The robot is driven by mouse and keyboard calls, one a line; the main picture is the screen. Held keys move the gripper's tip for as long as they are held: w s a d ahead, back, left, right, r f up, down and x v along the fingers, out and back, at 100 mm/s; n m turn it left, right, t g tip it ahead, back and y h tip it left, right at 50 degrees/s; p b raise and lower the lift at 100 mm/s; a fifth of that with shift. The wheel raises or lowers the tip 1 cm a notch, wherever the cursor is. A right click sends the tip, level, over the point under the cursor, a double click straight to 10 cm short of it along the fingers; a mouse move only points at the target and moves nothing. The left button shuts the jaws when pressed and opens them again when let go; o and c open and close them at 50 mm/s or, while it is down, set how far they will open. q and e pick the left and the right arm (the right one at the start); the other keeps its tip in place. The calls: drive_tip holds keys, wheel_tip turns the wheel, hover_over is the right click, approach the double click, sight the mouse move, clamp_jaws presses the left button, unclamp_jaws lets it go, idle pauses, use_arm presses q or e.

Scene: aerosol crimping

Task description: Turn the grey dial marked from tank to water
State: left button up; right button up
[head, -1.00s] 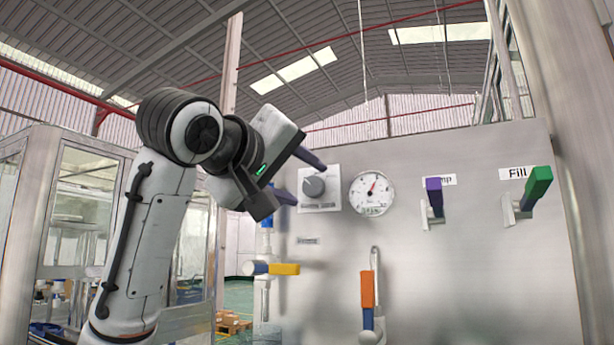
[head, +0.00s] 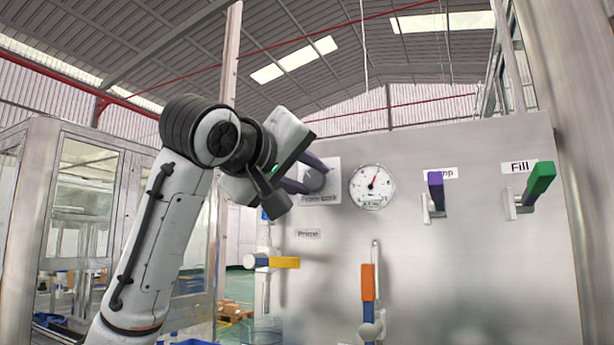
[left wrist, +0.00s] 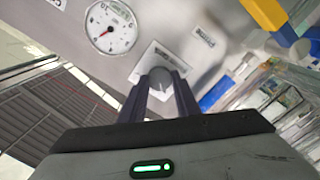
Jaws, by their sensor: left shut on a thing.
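The grey dial (head: 316,181) sits on a white square plate (head: 332,194) on the upper left of the metal panel. In the head view my left gripper (head: 312,177) reaches it from the left, its fingers partly covering the dial. In the left wrist view the dial (left wrist: 160,78) lies between the fingertips of my left gripper (left wrist: 161,84), which is shut on it. The plate's lower label is only partly readable. My right gripper is in neither view.
A pressure gauge (head: 372,187) is right of the dial. Purple (head: 436,188) and green (head: 538,182) handles stick out further right. A yellow-handled valve (head: 284,262) and an orange lever (head: 368,282) sit below. A glass-walled cabinet (head: 85,215) stands left.

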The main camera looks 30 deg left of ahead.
use_arm(q)
drive_tip(key=shift+m, duration=0.4)
drive_tip(key=m+p, duration=0.1)
drive_tip(key=m, duration=0.2)
drive_tip(key=shift+m, duration=0.3)
drive_tip(key=shift+m+p, duration=0.45)
drive_tip(key=shift+m, duration=1.85)
drive_tip(key=o, duration=1)
drive_tip(key=shift+o, duration=0.2)
drive_tip(key=s+b, duration=0.2)
drive_tip(key=s, duration=0.8)
drive_tip(key=shift+s+d+b, duration=0.2)
drive_tip(key=shift+d+b, duration=0.15)
drive_tip(key=shift+b, duration=0.05)
